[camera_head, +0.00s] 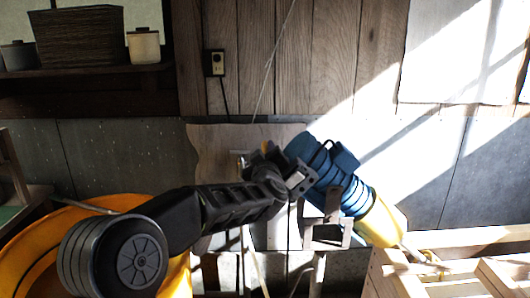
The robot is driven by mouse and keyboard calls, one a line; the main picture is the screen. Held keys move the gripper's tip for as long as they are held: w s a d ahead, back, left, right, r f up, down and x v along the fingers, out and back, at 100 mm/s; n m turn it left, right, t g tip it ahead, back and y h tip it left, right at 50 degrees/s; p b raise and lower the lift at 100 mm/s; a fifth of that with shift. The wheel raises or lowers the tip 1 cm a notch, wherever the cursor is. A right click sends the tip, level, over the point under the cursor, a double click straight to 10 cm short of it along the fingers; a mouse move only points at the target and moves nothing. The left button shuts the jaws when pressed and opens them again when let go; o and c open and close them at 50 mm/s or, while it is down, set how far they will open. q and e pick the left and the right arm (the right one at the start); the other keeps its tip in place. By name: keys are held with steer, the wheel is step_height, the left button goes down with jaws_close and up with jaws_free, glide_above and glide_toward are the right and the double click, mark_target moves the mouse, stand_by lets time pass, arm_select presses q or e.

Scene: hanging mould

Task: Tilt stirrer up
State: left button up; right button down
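The stirrer appears to be the blue ribbed motor body (330,170) with a yellow lower part, right of centre. It lies tilted, its blue end at upper left and its yellow end at lower right. A thin rod shows beyond the yellow end. My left gripper (268,165) is at the blue end, on its left side. It overlaps the stirrer's edge in the picture, and I cannot tell whether they touch. The gripper's fingers are dark and jumbled against the background, so their opening is unclear. My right gripper is not in view.
A metal bracket stand (327,233) is below the stirrer. A large yellow round container (30,245) is at lower left, partly behind my arm. Wooden framing (470,237) is at lower right. A shelf with a basket (80,36) and pots is at upper left.

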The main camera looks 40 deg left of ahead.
arm_select(q)
jaws_close()
stand_by(1.1)
